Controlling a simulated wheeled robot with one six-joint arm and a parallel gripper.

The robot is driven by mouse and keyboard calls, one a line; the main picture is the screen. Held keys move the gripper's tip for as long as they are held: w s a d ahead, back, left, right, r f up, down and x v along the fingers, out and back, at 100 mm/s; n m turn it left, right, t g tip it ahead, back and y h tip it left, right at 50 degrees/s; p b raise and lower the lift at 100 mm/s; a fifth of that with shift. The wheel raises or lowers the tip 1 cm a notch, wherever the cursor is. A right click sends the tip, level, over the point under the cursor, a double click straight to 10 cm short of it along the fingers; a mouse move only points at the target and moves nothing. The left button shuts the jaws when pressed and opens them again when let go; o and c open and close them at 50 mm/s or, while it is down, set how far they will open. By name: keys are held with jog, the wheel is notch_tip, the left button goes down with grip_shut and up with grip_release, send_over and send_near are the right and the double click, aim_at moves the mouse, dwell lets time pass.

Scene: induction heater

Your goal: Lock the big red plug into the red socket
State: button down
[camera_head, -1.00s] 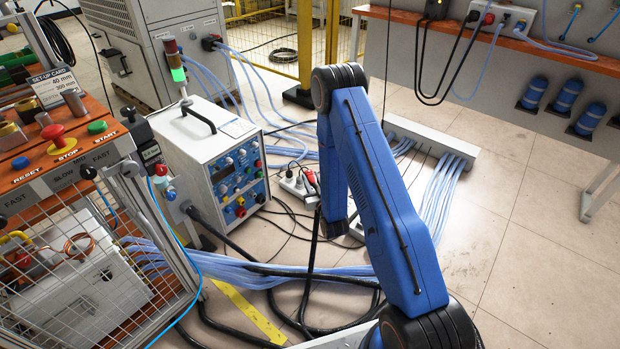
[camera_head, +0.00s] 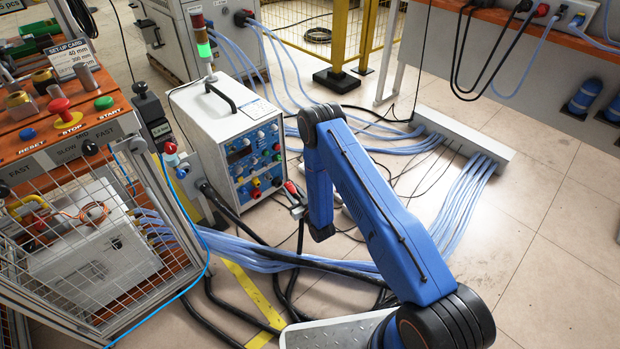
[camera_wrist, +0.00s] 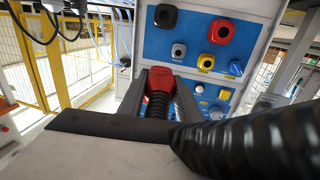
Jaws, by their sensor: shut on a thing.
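My gripper (camera_wrist: 161,100) is shut on the big red plug (camera_wrist: 159,77) in the wrist view. Its dark fingers lie on both sides of the plug, and a ribbed black sleeve (camera_wrist: 158,104) runs back from it. The plug's front end is hidden. Beyond it is a blue panel with the red socket (camera_wrist: 221,32), above and right of the plug. The plug appears apart from the socket. In the head view the plug (camera_head: 291,187) shows small, in front of the white power box (camera_head: 207,137), with my arm beside it.
A black socket (camera_wrist: 165,16) and a yellow socket (camera_wrist: 205,62) are near the red one. A thick ribbed black hose (camera_wrist: 260,140) fills the wrist view's lower right. Blue cables (camera_head: 275,262) lie on the floor; a caged workbench (camera_head: 75,215) stands at left.

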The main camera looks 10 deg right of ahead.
jog(key=s+a+f+n+g+y, duration=0.1)
jog(key=s+a+f+n+y, duration=0.15)
jog(key=a+f, duration=0.7)
jog(key=shift+m, duration=0.25)
jog(key=shift+s+a+r+x, duration=0.1)
jog(key=shift+x, duration=0.85)
jog(key=shift+s+a+r+x, duration=0.1)
jog(key=shift+a+x, duration=0.05)
jog(key=shift+x, duration=0.8)
jog(key=shift+s+a+r+x, duration=0.1)
jog(key=shift+x, duration=0.9)
jog(key=shift+w+a, duration=0.35)
jog(key=shift+w, duration=0.25)
jog(key=shift+m, duration=0.8)
jog(key=shift+m, duration=0.9)
jog(key=shift+a+m, duration=0.1)
jog(key=shift+m, duration=0.7)
